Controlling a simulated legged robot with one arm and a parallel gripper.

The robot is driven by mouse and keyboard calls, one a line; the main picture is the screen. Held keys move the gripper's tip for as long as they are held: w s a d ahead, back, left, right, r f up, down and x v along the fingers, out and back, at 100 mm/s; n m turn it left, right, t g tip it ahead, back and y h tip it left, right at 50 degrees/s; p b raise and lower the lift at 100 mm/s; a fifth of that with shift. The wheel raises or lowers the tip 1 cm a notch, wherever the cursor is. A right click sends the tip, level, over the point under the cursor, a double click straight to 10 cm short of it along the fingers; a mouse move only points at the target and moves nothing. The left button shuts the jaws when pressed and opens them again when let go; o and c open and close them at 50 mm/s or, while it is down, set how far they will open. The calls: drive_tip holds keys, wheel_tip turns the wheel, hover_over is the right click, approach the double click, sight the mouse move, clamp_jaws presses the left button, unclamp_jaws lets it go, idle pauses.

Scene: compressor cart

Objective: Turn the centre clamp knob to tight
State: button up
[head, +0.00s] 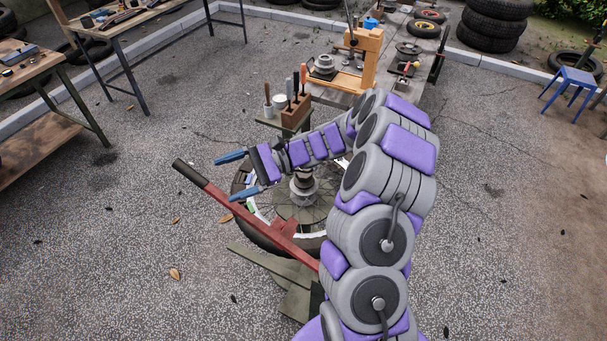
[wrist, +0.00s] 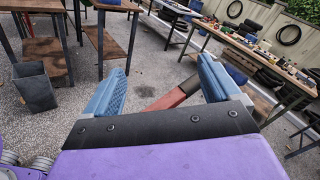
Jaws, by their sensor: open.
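A wheel (head: 262,232) lies flat on a low green stand in the head view. A grey metal clamp hub, seemingly the centre clamp knob (head: 303,188), stands at the wheel's middle. My forearm covers part of it from above. My gripper (head: 237,175) is open and empty. It points left, past the hub and above the wheel's left rim, apart from the knob. The knob does not show there.
A long red lever with a dark grip (head: 230,205) slants across the wheel's front left, below my gripper; it also shows in the wrist view (wrist: 172,98). A wooden tool block (head: 290,112) stands behind the wheel. Workbenches (head: 110,40) are at the back left. The left floor is open.

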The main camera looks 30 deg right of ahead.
drive_tip(key=w+d+f+m+t, duration=0.6)
drive_tip(key=d+f, duration=0.1)
drive_tip(key=d, duration=0.3)
drive_tip(key=m+t+h, duration=0.9)
drive_tip(key=m, duration=0.2)
approach(311, 178)
drive_tip(key=b+x, duration=0.2)
drive_tip(key=x, duration=0.9)
drive_tip(key=shift+w+a+b, duration=0.2)
drive_tip(key=shift+w+b, duration=0.05)
drive_tip(key=shift+b, duration=0.15)
drive_tip(key=shift+w+a, duration=0.2)
drive_tip(key=shift+w, duration=0.35)
drive_tip(key=shift+d, duration=0.1)
drive_tip(key=shift+c, duration=0.3)
drive_tip(key=c, duration=0.9)
